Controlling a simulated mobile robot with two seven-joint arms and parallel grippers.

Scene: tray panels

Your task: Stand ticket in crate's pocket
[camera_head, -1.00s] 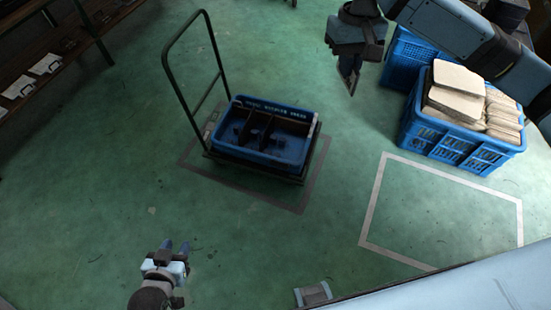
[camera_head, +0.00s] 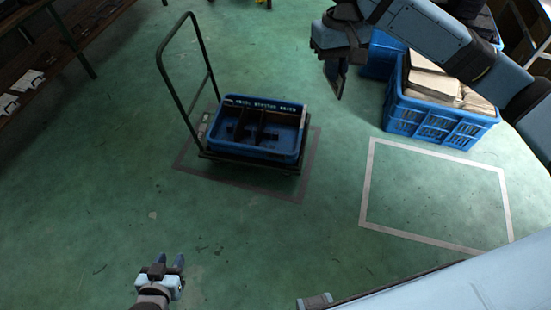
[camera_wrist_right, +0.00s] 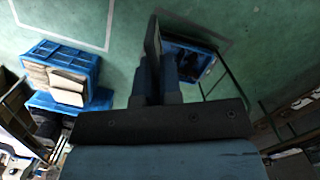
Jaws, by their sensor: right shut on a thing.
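My right gripper (camera_head: 338,72) is shut on a thin, dark, flat thing, seen nearly edge-on, which I take to be the ticket (camera_head: 340,84). It also shows upright between the fingers in the right wrist view (camera_wrist_right: 153,42). The blue crate (camera_head: 258,153) with dark dividers sits on a trolley, left of and lower in the picture than the right gripper. In the wrist view the crate (camera_wrist_right: 208,55) is partly hidden behind the gripper. I cannot make out which part is the pocket. My left gripper (camera_head: 170,262) is open and empty, low in the picture, over the floor.
The trolley (camera_head: 250,163) has a tall handle (camera_head: 173,85) on its left. A blue crate of tan packets (camera_head: 435,123) stands at the right, with another blue crate behind it. An outlined floor area (camera_head: 435,195) is empty. Shelves with white cards (camera_head: 30,80) stand upper left.

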